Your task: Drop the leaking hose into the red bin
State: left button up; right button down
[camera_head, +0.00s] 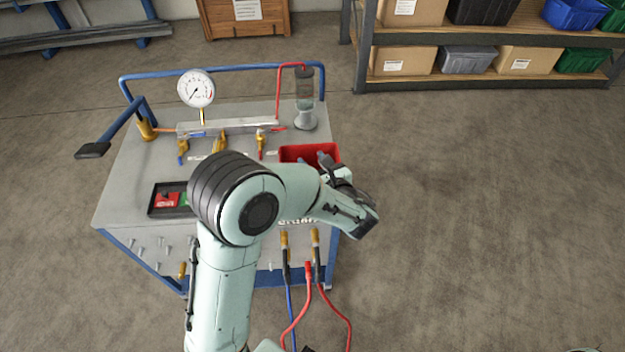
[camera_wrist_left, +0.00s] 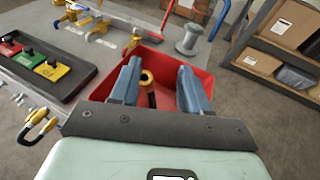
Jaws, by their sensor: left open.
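The red bin (camera_head: 296,152) sits at the right back part of the grey cart top, partly hidden by my left arm. My left gripper (camera_head: 326,160) is at the bin; in the left wrist view its two blue-grey fingers (camera_wrist_left: 159,72) are spread over the bin's inside (camera_wrist_left: 163,68). A short black hose with a brass end (camera_wrist_left: 149,80) shows between the fingers, against the bin's inside. Neither finger seems to press on it, and its lower part is hidden by the gripper. Whether it is the leaking one cannot be told. My right gripper is not in view.
The cart top (camera_head: 130,190) carries a pressure gauge (camera_head: 196,89), a manifold (camera_head: 228,127), a clear cylinder (camera_head: 305,98) and a black tray of coloured blocks (camera_head: 166,199). Red hoses (camera_head: 287,335) hang at the front. A box shelf (camera_head: 480,78) stands beyond open floor.

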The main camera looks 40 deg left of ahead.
pick_arm(q)
jog(key=v, duration=1.3)
jog(key=shift+b, duration=0.4)
jog(key=shift+d+r, duration=0.1)
jog(key=shift+r, duration=0.05)
jog(key=s+a+f+n+g+h, duration=0.1)
jog(key=s+f+g+h, duration=0.15)
jog(key=f, duration=0.55)
jog(key=s+f+n+g+h, duration=0.1)
jog(key=s+f+g, duration=0.2)
jog(key=f, duration=0.5)
jog(key=s+d+f+n+g+h, duration=0.3)
jog(key=s+d+f+n+h, duration=0.25)
jog(key=s+f+n, duration=0.35)
jog(key=s+d+f+n+g+h, duration=0.45)
jog(key=s+f+h, duration=0.2)
jog(key=f, duration=0.45)
notch_tip(320, 180, down, 6)
jog(key=a+n+t+h, duration=0.1)
jog(key=n+t, duration=0.3)
jog(key=n, duration=0.8)
jog(key=shift+s+a+f, duration=0.15)
jog(key=shift+s+a, duration=0.2)
jog(key=shift+a, duration=0.1)
